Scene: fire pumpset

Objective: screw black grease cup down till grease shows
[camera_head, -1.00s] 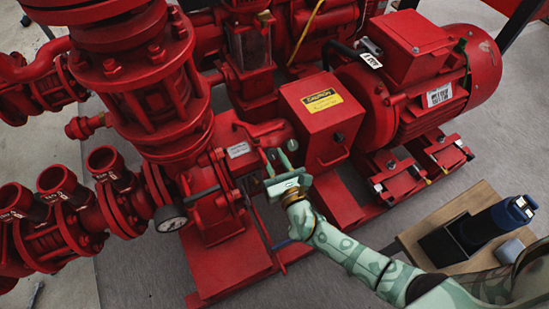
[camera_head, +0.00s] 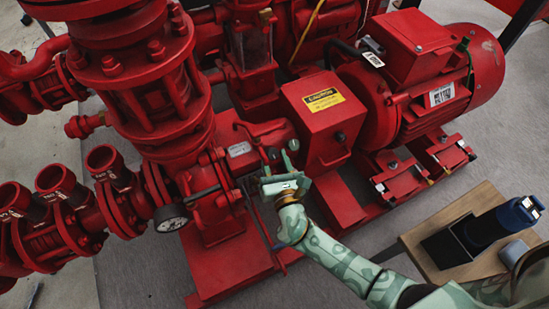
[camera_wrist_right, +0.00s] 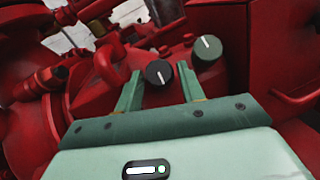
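The black grease cup (camera_wrist_right: 158,73) is a round dark cap with a white line on top, on the red pump housing. In the head view it is a small dark spot (camera_head: 273,155). A green cup (camera_wrist_right: 207,47), also with a white line, sits to its right and farther back. My right gripper (camera_wrist_right: 160,80) is open, with its two green fingers on either side of the black cup and gaps showing beside it. Contact is not visible. The right gripper also shows in the head view (camera_head: 277,166). I see no grease. My left gripper is not in view.
A red box with a yellow label (camera_head: 324,103) stands right of the cups, with a red motor (camera_head: 430,80) behind it. A pressure gauge (camera_head: 171,218) is at left.

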